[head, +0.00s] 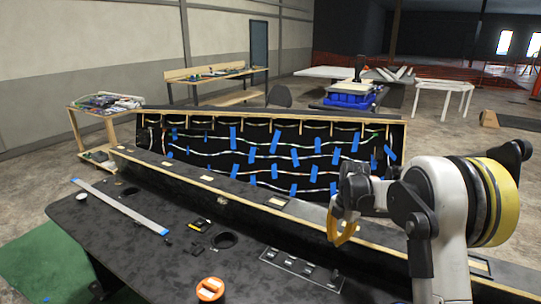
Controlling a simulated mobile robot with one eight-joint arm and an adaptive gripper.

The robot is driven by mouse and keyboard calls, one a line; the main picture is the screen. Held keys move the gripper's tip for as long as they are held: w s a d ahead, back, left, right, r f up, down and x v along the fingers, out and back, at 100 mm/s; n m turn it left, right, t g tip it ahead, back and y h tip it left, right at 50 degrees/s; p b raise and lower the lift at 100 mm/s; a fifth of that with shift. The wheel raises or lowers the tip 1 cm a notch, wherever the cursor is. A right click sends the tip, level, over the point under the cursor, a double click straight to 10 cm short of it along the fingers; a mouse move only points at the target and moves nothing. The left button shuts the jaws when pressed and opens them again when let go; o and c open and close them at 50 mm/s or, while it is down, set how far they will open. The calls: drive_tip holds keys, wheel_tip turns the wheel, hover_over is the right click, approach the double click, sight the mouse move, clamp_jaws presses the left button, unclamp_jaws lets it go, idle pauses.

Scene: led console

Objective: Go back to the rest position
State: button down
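My arm stands at the right of the head view, bent, with a white link and a yellow and black joint. My gripper (341,228) is at its left end, above the back ledge of the console. A yellow curved part shows there; whether it belongs to the gripper or is held is unclear. The fingers are too small and dark to tell open from shut. The black console (150,250) fills the foreground. Its upright back panel (215,165) carries light strips fixed with several pieces of blue tape.
A pale flat bar (120,206) lies on the console's left. An orange-topped round object (210,289) stands near the front edge, with a black slotted plate (300,268) to its right. Workbenches and open floor lie behind.

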drive_tip(key=s+a+r+m+t, duration=0.2)
drive_tip(key=s+a+r+m, duration=0.1)
drive_tip(key=s+r+m, duration=0.4)
drive_tip(key=s+a+r+m+t, duration=0.1)
drive_tip(key=s+a+r+m, duration=0.1)
drive_tip(key=s+r+m, duration=0.6)
drive_tip(key=s+a+m+t, duration=0.1)
drive_tip(key=s+m, duration=0.4)
drive_tip(key=s, duration=0.4)
drive_tip(key=s+a+m+t+h, duration=0.1)
drive_tip(key=s+m, duration=0.3)
drive_tip(key=s, duration=0.4)
drive_tip(key=shift+s+a+f+m+t, duration=0.3)
drive_tip(key=shift+s+m+t, duration=0.1)
drive_tip(key=shift+t, duration=0.4)
